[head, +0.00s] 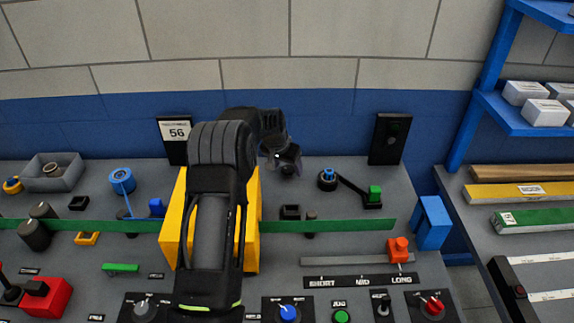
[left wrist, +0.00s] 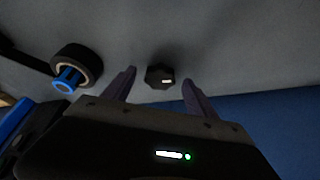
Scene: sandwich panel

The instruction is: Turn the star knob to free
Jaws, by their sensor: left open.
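The star knob (left wrist: 158,75) is a small black lobed knob with a pale mark on its face, standing on the grey panel. In the left wrist view it lies between and slightly beyond the two fingertips of my left gripper (left wrist: 158,82), with a gap on each side. The gripper is open and holds nothing. In the head view my left gripper (head: 284,158) hangs over the back part of the panel, and the knob is hidden or too dark to make out there. The lettering around the knob cannot be read. My right gripper is not in view.
A black roller with a blue hub (head: 327,179) and its black lever arm sit just right of the gripper. A green strip (head: 340,225) crosses the panel. A yellow block (head: 252,220) stands under my left arm. A black wall box (head: 390,138) rises behind.

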